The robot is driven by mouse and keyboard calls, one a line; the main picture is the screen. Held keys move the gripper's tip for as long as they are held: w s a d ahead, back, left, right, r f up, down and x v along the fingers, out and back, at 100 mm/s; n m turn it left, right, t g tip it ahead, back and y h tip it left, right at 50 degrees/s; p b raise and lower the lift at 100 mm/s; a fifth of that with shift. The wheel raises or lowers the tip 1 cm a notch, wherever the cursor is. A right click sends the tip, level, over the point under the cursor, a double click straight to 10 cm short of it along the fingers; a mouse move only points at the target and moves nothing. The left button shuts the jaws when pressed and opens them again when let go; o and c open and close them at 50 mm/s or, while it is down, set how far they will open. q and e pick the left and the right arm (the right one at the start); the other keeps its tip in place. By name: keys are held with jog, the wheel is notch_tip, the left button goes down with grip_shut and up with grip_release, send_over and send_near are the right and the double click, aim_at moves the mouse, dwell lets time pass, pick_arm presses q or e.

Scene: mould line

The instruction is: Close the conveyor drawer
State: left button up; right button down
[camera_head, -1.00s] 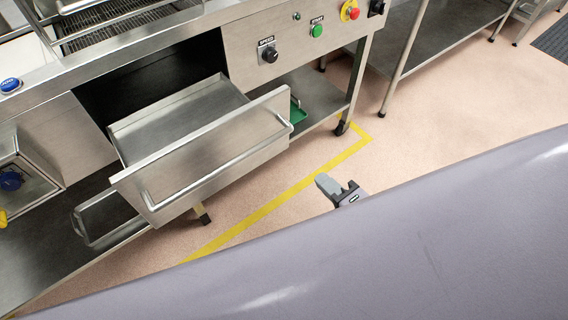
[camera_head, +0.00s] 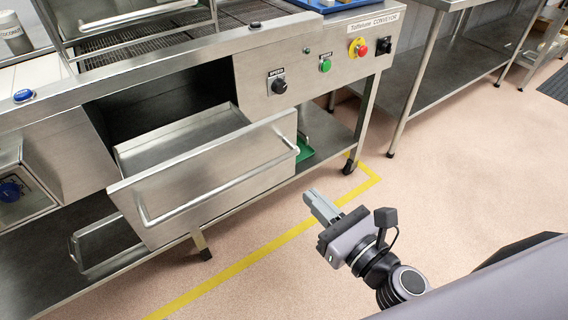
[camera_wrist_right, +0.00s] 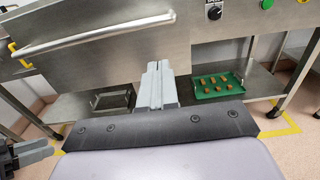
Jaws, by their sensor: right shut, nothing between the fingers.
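The conveyor drawer (camera_head: 205,185) is pulled out of the steel conveyor frame (camera_head: 255,45), its inside showing empty. A long bar handle (camera_head: 222,190) runs across its front panel. My right gripper (camera_head: 312,196) is shut and empty, over the floor to the right of the drawer and apart from it. In the right wrist view the drawer front (camera_wrist_right: 130,50) and its handle (camera_wrist_right: 90,38) fill the upper left, beyond my shut fingers (camera_wrist_right: 157,75).
A green tray (camera_wrist_right: 215,85) with several small brown pieces lies on the lower shelf. The conveyor panel carries a black knob (camera_head: 278,86), green button (camera_head: 325,66) and red button (camera_head: 361,49). A steel table (camera_head: 430,60) stands right. Floor before the drawer is clear.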

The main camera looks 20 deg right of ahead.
jog(key=p, duration=0.1)
send_near(283, 167)
jog(key=w+a+r, duration=0.3)
jog(key=w+r, duration=0.1)
pick_arm(q)
jog(key=shift+r, duration=0.7)
pick_arm(e)
jog(key=shift+a+x, duration=0.2)
jog(key=shift+x, duration=0.9)
